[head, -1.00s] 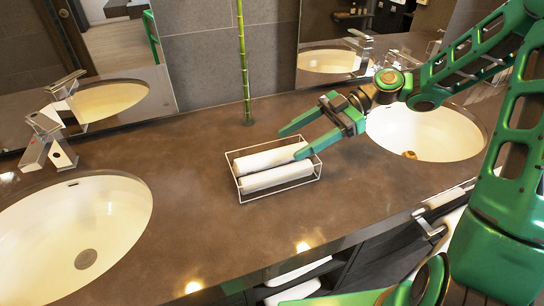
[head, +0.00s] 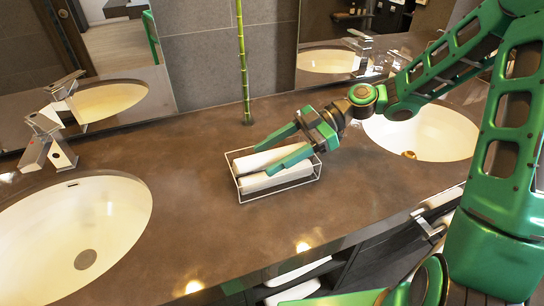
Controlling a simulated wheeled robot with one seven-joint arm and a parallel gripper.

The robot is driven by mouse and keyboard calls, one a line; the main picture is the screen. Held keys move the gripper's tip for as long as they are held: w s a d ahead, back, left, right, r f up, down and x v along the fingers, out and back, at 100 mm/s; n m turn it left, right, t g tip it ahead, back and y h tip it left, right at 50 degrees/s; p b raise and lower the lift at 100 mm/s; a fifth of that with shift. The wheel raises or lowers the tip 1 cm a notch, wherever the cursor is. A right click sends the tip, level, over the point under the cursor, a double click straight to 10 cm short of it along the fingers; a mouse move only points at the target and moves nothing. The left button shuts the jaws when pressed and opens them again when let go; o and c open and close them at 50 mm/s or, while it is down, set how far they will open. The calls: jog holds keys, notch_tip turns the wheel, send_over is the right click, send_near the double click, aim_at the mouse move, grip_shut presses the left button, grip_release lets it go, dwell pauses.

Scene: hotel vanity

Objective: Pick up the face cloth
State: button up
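Two rolled white face cloths lie side by side in a white wire basket (head: 262,198) on the brown counter. The back face cloth (head: 254,161) is partly hidden by my gripper. The front face cloth (head: 262,182) shows along most of its length. My gripper (head: 266,157) is open, with its two green fingers apart and pointing left over the basket. One finger reaches over the back roll and the other is over or close to the rolls. I cannot tell whether either finger touches a cloth.
A white sink (head: 75,225) is at the left with a chrome faucet (head: 48,150). Another sink (head: 435,132) is at the right behind my arm. A green bamboo stalk (head: 243,70) stands behind the basket near the wall. The counter (head: 190,190) left of the basket is clear.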

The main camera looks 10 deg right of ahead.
jog(key=c, duration=0.8)
jog(key=shift+r, duration=0.15)
